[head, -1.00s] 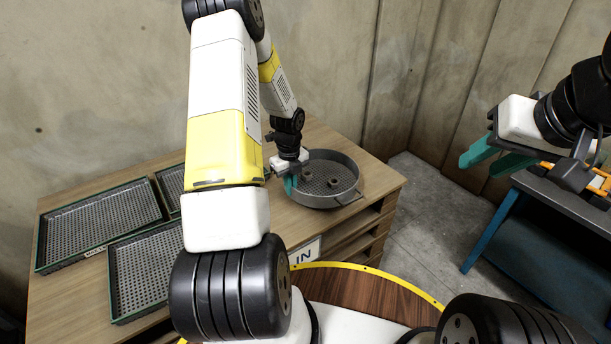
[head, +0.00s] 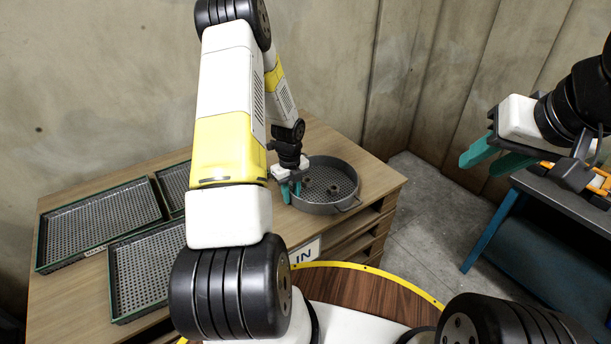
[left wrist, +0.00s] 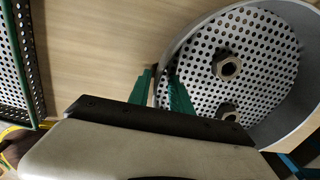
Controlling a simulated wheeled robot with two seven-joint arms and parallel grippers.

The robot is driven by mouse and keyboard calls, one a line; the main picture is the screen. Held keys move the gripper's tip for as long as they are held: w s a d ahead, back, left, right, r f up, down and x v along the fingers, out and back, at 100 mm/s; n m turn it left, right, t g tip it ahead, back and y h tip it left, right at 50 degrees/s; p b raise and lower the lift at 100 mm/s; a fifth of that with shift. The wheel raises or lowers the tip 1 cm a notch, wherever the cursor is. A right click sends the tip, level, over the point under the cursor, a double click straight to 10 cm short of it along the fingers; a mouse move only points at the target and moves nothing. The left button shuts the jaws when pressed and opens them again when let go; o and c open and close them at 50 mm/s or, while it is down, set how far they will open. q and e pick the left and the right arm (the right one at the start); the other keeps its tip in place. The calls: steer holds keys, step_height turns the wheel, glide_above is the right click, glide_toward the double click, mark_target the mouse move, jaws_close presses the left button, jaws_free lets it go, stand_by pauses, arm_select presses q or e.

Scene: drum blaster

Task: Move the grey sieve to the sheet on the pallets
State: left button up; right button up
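The grey sieve (head: 328,202) is a round pan with a perforated floor and two nut-like parts inside. It rests on the wooden sheet (head: 225,150) that tops the pallets (head: 362,232), near its right end. It also shows at the right of the left wrist view (left wrist: 283,128). My left gripper (head: 291,192) is at the sieve's left rim, its teal fingers pointing down and apart. In the left wrist view its fingers (left wrist: 160,95) stand either side of the rim area; contact there is partly hidden. My right gripper (head: 492,158) is open and empty, far to the right.
Perforated green-edged trays (head: 100,222) lie on the sheet's left part. A blue-legged table (head: 555,205) with orange items stands at the right. A yellow-rimmed round wooden top (head: 365,290) is in front. Concrete walls stand behind.

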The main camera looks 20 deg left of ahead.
arm_select(q)
steer(key=s+d+r+n+t, duration=0.1)
steer(key=s+d+r+n, duration=0.15)
steer(key=r, duration=0.95)
steer(key=s+d+r+n+t, duration=0.1)
steer(key=r+n, duration=0.3)
steer(key=r, duration=0.8)
steer(key=s+d+r+n+t, duration=0.1)
steer(key=s+d+r+n, duration=0.2)
steer(key=s+r+n, duration=0.2)
steer(key=s+d+r+n+t+h, duration=0.1)
steer(key=s+d+r+n, duration=0.2)
steer(key=s+r+n, duration=0.2)
steer(key=s+d+r+n+t+h, duration=0.1)
steer(key=s+d+r+n+t, duration=0.1)
steer(key=s+r+n, duration=0.3)
steer(key=s+n, duration=0.3)
steer(key=s, duration=0.2)
steer(key=shift+d+r, duration=0.15)
steer(key=shift+d, duration=0.25)
